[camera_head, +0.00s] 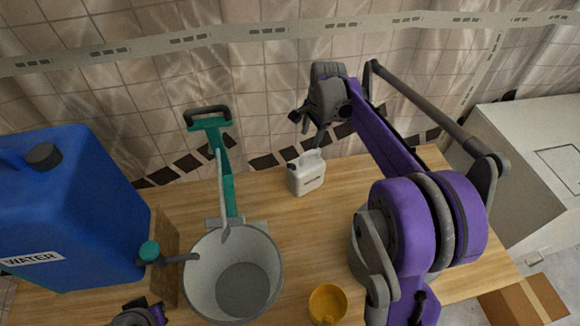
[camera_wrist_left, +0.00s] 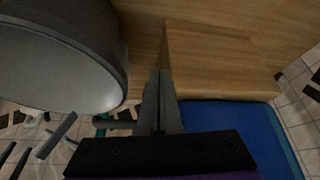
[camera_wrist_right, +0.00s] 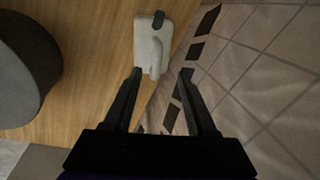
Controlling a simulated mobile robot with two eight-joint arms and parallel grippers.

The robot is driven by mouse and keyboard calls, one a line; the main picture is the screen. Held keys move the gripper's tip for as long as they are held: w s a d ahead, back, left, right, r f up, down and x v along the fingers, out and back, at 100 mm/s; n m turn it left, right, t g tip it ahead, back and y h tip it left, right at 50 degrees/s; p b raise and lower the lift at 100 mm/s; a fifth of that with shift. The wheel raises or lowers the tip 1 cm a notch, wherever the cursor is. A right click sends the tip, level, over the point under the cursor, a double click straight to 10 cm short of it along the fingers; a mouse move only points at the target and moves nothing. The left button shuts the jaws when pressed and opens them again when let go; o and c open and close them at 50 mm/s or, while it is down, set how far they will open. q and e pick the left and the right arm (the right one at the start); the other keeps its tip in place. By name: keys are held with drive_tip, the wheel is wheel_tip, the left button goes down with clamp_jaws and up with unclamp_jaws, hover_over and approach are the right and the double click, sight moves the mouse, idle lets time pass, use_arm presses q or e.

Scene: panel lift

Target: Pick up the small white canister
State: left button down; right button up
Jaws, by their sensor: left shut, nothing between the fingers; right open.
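The small white canister (camera_head: 306,173) stands upright on the wooden counter (camera_head: 345,210), close to the tiled wall. It has a dark cap. My right gripper (camera_head: 309,129) is above the canister in the head view, open and empty. In the right wrist view the canister (camera_wrist_right: 152,45) lies ahead of the open right fingers (camera_wrist_right: 160,72), roughly between their lines and a little left of centre. My left gripper (camera_wrist_left: 159,75) is shut and empty in the left wrist view. In the head view only part of my left arm shows at the bottom edge.
A big blue water container (camera_head: 70,215) stands at the left, beside a wooden block (camera_head: 165,250). A grey pot (camera_head: 269,262) and a teal-handled tool (camera_head: 228,180) are left of the canister. A yellow cup (camera_head: 327,303) is near the front.

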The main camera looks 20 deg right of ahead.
sight(307, 153)
wheel_tip(307, 153, down, 4)
drive_tip(key=shift+w+f, duration=0.15)
drive_tip(key=shift+f, duration=0.05)
drive_tip(key=shift+w+f, duration=0.2)
drive_tip(key=shift+f, duration=0.8)
drive_tip(key=shift+w+f, duration=0.25)
drive_tip(key=shift+f, duration=0.75)
drive_tip(key=shift+w+f, duration=0.2)
drive_tip(key=shift+f, duration=0.8)
clamp_jaws()
